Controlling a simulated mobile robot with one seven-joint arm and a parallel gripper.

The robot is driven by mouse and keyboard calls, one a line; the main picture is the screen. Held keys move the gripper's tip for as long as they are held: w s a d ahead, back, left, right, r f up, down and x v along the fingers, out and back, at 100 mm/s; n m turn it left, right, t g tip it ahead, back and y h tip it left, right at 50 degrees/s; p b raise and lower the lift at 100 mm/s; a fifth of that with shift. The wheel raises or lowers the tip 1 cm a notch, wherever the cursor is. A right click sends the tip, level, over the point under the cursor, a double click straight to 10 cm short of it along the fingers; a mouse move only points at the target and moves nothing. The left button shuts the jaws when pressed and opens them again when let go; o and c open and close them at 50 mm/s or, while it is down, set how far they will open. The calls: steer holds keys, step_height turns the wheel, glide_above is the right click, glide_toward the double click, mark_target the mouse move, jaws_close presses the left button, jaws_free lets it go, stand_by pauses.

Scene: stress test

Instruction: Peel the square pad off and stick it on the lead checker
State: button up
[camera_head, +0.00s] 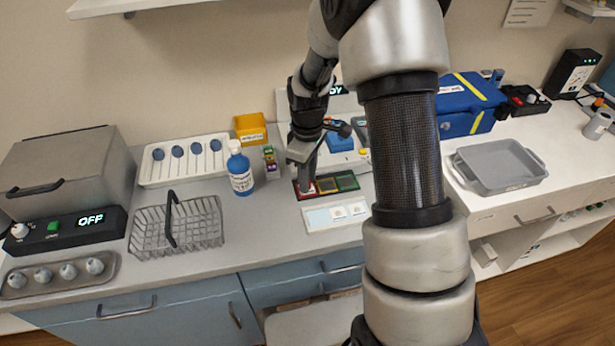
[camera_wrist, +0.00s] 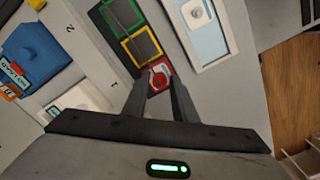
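A dark board (camera_head: 326,184) on the counter has red, yellow and green framed squares in a row. The red square (camera_wrist: 163,74) lies at my fingertips in the wrist view. My gripper (camera_head: 305,190) points down at it, fingers close together with a narrow gap. A small pale patch and a round red spot show at the tips (camera_wrist: 157,77); I cannot tell whether a pad is gripped.
Behind the board stands a white unit with a blue block (camera_head: 340,142), also in the wrist view (camera_wrist: 30,55). To the left are a blue bottle (camera_head: 240,170), a yellow bin (camera_head: 250,128) and a wire basket (camera_head: 176,228). A grey tray (camera_head: 498,166) lies right.

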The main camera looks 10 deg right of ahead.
steer(key=shift+r+p, duration=1.25)
steer(key=shift+r, duration=0.75)
steer(key=shift+o, duration=0.5)
steer(key=o, duration=0.5)
steer(key=shift+c, duration=0.2)
steer(key=shift+r+p, duration=1)
steer(key=shift+r, duration=0.45)
